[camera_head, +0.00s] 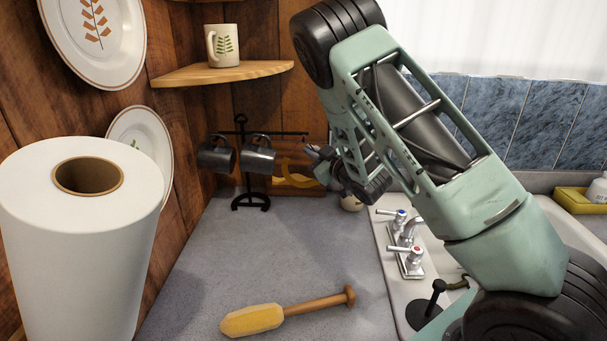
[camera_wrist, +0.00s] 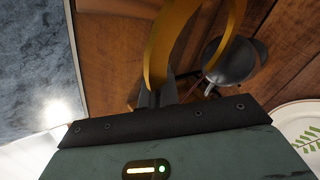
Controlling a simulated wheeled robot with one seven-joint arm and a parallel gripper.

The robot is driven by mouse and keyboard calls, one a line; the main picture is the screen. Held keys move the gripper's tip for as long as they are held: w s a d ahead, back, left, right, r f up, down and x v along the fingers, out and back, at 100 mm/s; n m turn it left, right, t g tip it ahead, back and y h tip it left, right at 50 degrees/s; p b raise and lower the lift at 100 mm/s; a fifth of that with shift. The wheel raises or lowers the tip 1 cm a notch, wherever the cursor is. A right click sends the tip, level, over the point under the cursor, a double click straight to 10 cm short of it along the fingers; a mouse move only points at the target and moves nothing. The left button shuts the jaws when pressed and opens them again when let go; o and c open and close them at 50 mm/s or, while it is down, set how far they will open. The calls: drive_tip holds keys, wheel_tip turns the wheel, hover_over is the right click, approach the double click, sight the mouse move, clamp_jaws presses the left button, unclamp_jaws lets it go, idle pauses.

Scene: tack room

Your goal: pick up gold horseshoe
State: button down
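The gold horseshoe (camera_wrist: 160,49) is a curved band that rises from between my fingertips in the wrist view. My gripper (camera_wrist: 156,96) has its two dark fingers close together on one end of the band. In the head view the horseshoe (camera_head: 296,182) shows as a small gold curve just left of my gripper (camera_head: 318,160), above the back of the counter near the mug rack. Part of it is hidden there by a dark mug and my gripper. I cannot tell whether it touches anything else.
A black rack (camera_head: 243,168) holds dark metal mugs (camera_head: 258,158) close beside the horseshoe. A paper towel roll (camera_head: 75,245) stands at left. A yellow-headed wooden tool (camera_head: 255,319) lies on the counter (camera_head: 290,250). A sink with taps (camera_head: 405,245) is at right. A corner shelf (camera_head: 225,74) holds a mug.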

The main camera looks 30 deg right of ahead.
drive_tip(key=shift+s+d+f, duration=0.1)
drive_tip(key=shift+d+f, duration=0.05)
drive_tip(key=shift+f, duration=0.05)
idle(0.6)
